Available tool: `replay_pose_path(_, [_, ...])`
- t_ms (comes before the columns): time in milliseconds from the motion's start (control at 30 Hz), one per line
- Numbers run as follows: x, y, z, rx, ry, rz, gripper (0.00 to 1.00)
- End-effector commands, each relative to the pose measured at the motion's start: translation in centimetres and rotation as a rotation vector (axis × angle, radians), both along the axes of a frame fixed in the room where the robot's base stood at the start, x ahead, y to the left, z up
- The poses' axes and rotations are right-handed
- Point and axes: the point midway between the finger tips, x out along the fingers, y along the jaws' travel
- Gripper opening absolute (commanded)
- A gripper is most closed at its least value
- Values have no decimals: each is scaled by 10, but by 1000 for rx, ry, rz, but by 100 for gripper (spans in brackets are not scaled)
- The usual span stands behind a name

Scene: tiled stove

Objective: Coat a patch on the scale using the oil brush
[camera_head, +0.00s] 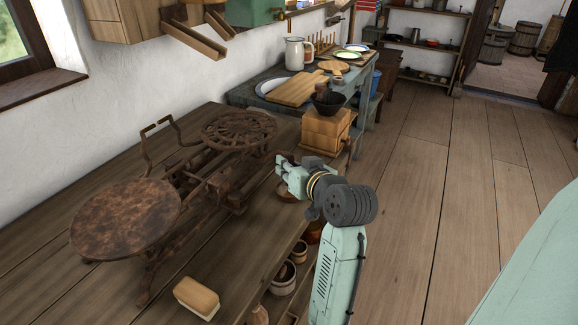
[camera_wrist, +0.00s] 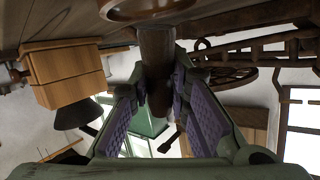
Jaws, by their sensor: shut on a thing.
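The scale (camera_head: 125,215) is a rusty balance on the wooden table, with a round flat plate at the near left and a round openwork plate at the far right. My gripper (camera_head: 287,168) is at the table's right edge, right of the openwork plate. In the wrist view my gripper (camera_wrist: 157,95) is shut on a dark brown cylindrical handle, which seems to be the oil brush (camera_wrist: 156,50). The brush's bristles are hidden. A round brown bowl (camera_wrist: 145,10) is at the end of the handle; it partly shows below my gripper in the head view (camera_head: 286,193).
A wooden grinder (camera_head: 326,130) with a dark bowl on top stands beyond my gripper. A pale tan block (camera_head: 197,296) lies near the table's front edge. Pots (camera_head: 283,277) stand on a shelf below. The floor to the right is clear.

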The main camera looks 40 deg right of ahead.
Motion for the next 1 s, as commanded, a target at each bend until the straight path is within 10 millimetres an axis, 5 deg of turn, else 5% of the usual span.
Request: replay_pose_path(1000, [0,0,-9,0,-1,0,0])
